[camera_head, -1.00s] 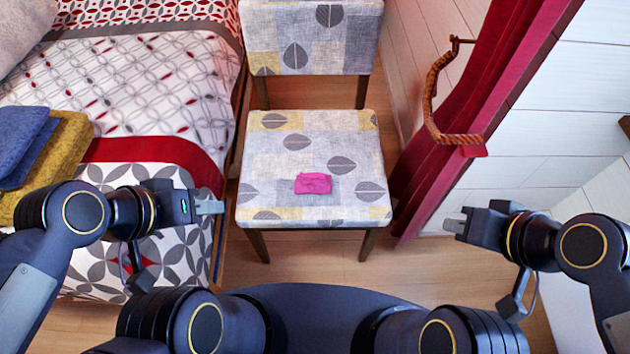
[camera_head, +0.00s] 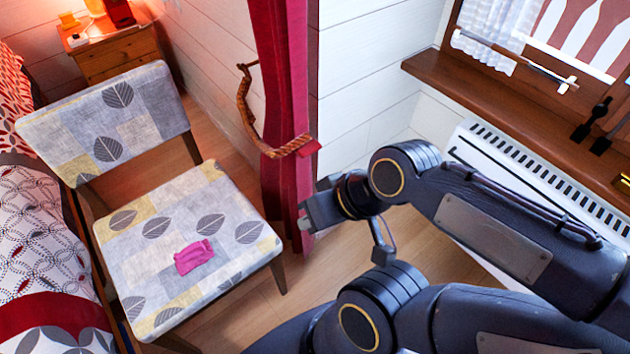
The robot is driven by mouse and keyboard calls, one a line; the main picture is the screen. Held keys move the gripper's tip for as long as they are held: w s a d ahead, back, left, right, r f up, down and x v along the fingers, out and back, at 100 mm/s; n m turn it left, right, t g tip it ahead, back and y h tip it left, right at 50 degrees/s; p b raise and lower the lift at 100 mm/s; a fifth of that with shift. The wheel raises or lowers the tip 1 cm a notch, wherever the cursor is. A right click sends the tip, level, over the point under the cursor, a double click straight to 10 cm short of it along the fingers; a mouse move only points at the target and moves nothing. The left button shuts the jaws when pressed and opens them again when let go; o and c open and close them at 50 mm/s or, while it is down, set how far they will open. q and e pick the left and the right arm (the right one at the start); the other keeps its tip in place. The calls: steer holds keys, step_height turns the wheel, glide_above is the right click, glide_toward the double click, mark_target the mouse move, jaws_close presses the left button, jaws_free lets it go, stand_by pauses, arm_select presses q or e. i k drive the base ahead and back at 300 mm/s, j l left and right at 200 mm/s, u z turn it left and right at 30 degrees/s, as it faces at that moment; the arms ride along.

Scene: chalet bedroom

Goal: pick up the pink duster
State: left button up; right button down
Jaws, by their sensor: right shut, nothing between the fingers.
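The pink duster (camera_head: 194,256) is a small folded cloth. It lies on the seat of the patterned chair (camera_head: 150,275), near the seat's front edge. My right gripper (camera_head: 304,213) is to the right of the chair, in front of the red curtain's lower end. It is shut and empty, apart from the duster. My left gripper is out of view.
A bed (camera_head: 45,240) stands close along the chair's left side. A red curtain (camera_head: 285,90) with a rope tieback (camera_head: 262,125) hangs right of the chair. A wooden nightstand (camera_head: 118,55) is behind it. A white radiator (camera_head: 540,180) and wooden sill (camera_head: 500,110) are at right.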

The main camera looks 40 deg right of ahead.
mark_target(197, 254)
steer(key=j+z, duration=0.1)
steer(key=z, duration=2.5)
steer(key=u, duration=2.6)
steer(key=l+u, duration=0.1)
steer(key=u, duration=0.35)
steer(key=l+u, duration=0.15)
steer(key=u, duration=0.25)
steer(key=l+u, duration=0.1)
steer(key=u, duration=0.35)
steer(key=k+l+u, duration=0.1)
steer(key=u, duration=0.3)
steer(key=k+l, duration=0.45)
steer(key=l, duration=0.5)
